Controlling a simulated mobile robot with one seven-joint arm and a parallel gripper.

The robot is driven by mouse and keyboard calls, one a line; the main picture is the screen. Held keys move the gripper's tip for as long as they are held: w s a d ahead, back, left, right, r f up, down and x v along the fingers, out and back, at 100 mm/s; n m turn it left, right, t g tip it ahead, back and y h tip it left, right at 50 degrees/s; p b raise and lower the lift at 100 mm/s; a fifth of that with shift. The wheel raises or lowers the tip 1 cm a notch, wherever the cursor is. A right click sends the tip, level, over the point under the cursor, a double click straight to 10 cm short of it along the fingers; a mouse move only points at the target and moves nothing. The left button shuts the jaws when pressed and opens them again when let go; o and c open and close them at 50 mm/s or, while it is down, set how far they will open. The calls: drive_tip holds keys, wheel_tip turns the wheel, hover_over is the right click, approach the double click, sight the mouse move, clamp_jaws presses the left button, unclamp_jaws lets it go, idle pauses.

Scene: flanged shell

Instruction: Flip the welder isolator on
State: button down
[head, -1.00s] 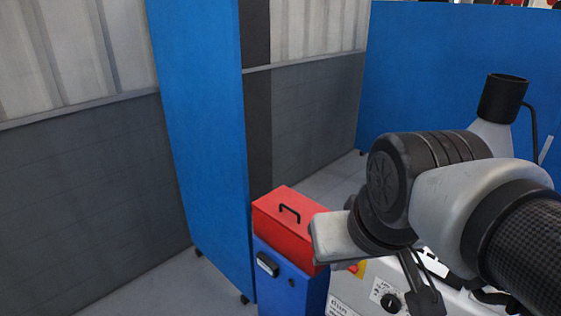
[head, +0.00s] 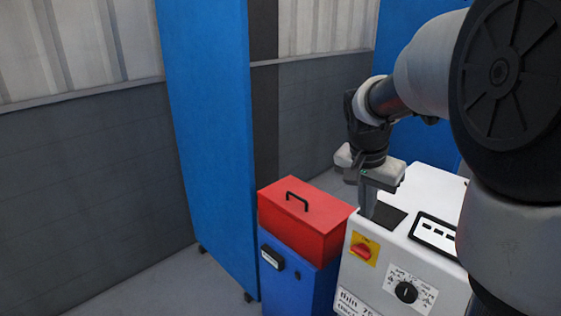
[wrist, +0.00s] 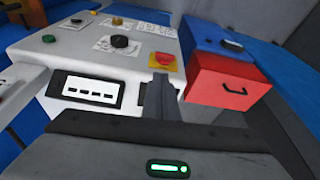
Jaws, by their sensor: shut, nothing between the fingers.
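The welder isolator is a red rotary handle on a yellow plate (head: 362,251) at the upper left of the white machine's front. It also shows in the wrist view (wrist: 165,60), just beyond my fingertips. The handle's exact angle is hard to tell. My gripper (head: 369,208) points down over the machine's top, behind and above the isolator and apart from it. Its fingers (wrist: 158,85) are shut with nothing between them.
The white machine (head: 440,190) also carries a black knob (head: 406,292) right of the isolator and a black-framed panel (head: 437,234). A red toolbox (head: 305,223) sits on a blue cabinet (head: 290,285) close on the left. A blue screen (head: 208,130) stands behind.

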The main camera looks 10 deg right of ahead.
drive_tip(key=shift+w+d+f+m, duration=0.2)
drive_tip(key=shift+w+d+f, duration=0.15)
drive_tip(key=shift+f, duration=0.2)
drive_tip(key=shift+w+d+f+m, duration=0.25)
drive_tip(key=shift+w+f, duration=0.15)
drive_tip(key=shift+f, duration=0.1)
drive_tip(key=b, duration=0.2)
hover_over(366, 254)
drive_tip(key=a, duration=0.1)
drive_tip(key=f, duration=1.2)
drive_tip(key=shift+s+f, duration=0.15)
drive_tip(key=shift+s, duration=0.15)
drive_tip(key=shift+f, duration=0.65)
drive_tip(key=shift+w, duration=0.1)
drive_tip(key=shift+d, duration=0.1)
drive_tip(key=shift+s, duration=0.25)
drive_tip(key=shift+w+f, duration=0.1)
